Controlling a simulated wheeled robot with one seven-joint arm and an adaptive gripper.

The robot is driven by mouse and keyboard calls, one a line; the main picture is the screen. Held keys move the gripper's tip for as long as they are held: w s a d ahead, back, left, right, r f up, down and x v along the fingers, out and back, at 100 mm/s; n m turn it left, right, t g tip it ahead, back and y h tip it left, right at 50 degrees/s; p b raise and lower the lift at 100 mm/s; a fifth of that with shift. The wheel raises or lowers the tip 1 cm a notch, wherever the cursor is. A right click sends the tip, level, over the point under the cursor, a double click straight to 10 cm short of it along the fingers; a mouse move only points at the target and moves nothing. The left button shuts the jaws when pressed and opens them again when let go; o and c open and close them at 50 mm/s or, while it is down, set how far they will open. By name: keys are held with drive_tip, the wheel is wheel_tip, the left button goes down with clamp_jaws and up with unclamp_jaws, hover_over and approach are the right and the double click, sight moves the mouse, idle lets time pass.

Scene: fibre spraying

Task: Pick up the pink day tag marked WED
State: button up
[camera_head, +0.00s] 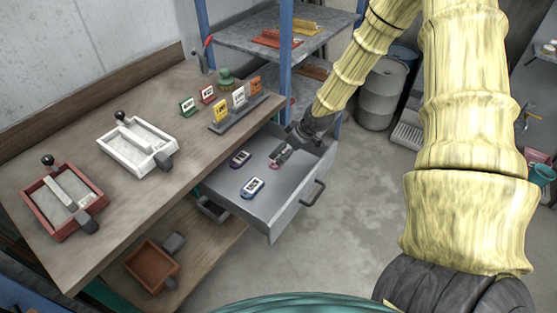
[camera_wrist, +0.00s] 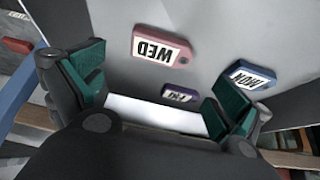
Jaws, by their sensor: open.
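The pink WED tag (camera_wrist: 163,48) lies flat on the grey drawer floor in the wrist view, its lettering upside down. It is ahead of my open, empty gripper (camera_wrist: 160,82), between the directions of the two teal-padded fingers and apart from them. In the head view my gripper (camera_head: 284,152) reaches down into the open drawer (camera_head: 287,199) and partly covers the pink tag. A blue MON tag (camera_wrist: 251,75) lies to its right in the wrist view, near the right finger. A purple FRI tag (camera_wrist: 177,93) shows between the fingers.
The drawer's walls and front handle (camera_head: 314,193) surround the tags. The workbench (camera_head: 75,128) above holds a white tray (camera_head: 112,150), a red tray (camera_head: 38,208) and several upright colored cards. A blue-posted shelf (camera_head: 287,45) stands behind.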

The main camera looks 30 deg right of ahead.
drive_tip(key=shift+w+f, duration=0.1)
drive_tip(key=shift+f, duration=0.25)
drive_tip(key=shift+s+p+x, duration=0.15)
drive_tip(key=shift+p+x, duration=0.2)
drive_tip(key=shift+x, duration=0.4)
drive_tip(key=shift+s+p+x, duration=0.15)
drive_tip(key=shift+p+x, duration=0.15)
drive_tip(key=shift+x, duration=1.55)
drive_tip(key=shift+d, duration=0.1)
drive_tip(key=c, duration=0.8)
